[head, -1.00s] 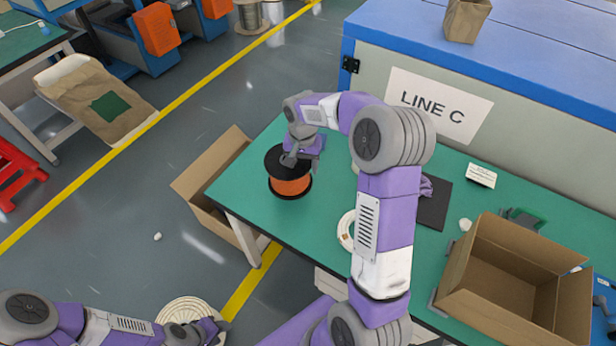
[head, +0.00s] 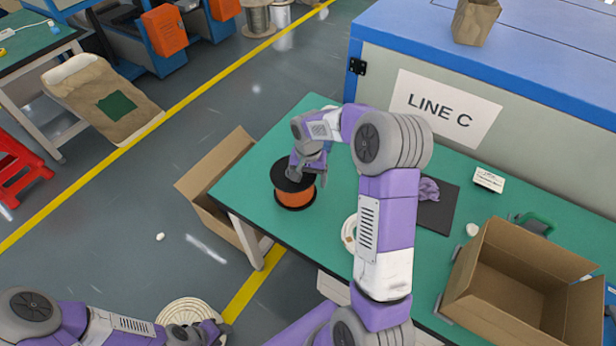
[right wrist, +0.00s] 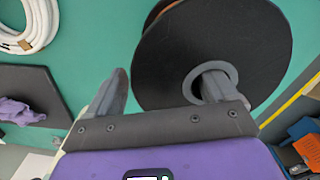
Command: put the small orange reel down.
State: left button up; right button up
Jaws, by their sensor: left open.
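The small orange reel (head: 295,197) has black flanges and stands upright on the green table (head: 262,158), near its left end. It appears to rest on the tabletop. My right gripper (head: 294,173) is over its upper flange. In the right wrist view the black flange (right wrist: 265,50) fills the right half. One finger of my right gripper (right wrist: 165,85) is in the reel's centre hole; the other is outside the rim. The fingers are wide apart, with gaps visible at the rim and hole wall. My left gripper (head: 215,329) is open and empty at the lower left.
An open cardboard box (head: 215,178) stands on the floor at the table's left end. Another open box (head: 515,290) sits on the table at right. A white cable coil (head: 349,232), a dark mat (head: 437,212) with a purple cloth (head: 429,189) and a small white box (head: 488,179) are also there.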

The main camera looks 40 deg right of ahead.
jog(key=shift+a+r, duration=0.1)
dwell(0.3)
notch_tip(320, 180, up, 12)
jog(key=p, duration=0.3)
dwell(0.5)
